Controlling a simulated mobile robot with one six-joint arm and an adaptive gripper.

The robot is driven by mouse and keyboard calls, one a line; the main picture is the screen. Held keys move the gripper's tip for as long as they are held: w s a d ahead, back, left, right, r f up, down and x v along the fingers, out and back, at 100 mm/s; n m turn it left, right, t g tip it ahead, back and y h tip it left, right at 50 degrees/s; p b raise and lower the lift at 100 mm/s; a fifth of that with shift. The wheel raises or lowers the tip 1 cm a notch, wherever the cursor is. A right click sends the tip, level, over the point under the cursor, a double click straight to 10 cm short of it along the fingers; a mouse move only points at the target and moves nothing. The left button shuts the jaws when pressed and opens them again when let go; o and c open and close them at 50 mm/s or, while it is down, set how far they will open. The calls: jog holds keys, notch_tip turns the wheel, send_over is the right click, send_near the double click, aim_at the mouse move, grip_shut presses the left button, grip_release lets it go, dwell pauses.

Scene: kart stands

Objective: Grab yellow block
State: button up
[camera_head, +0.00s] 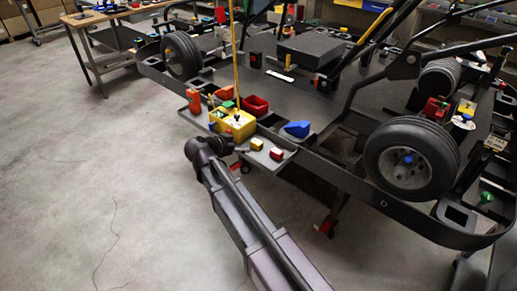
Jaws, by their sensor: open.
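A small yellow block (256,144) lies on the grey side tray (285,160) at the edge of the kart stand. A yellow bin (243,133) with small items in it stands to its left on the same tray. A small red-and-yellow block (277,153) lies to its right. My dark arm rises from the bottom of the picture, and its bent joint is just left of the tray, in front of the yellow bin. I cannot make out my gripper's fingers, and nothing is seen held.
A red bin (256,105), an orange can (193,101) and a blue wedge (297,129) stand around the tray. A thin yellow pole (235,60) rises behind the yellow bin. A kart wheel (410,158) is at the right. The floor at the left is clear.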

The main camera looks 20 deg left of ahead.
aim_at(255, 143)
jog(key=shift+b+x, duration=0.8)
jog(key=shift+x, duration=1.55)
jog(key=shift+b+x, duration=1.25)
jog(key=shift+x, duration=1.3)
jog(key=c, duration=1)
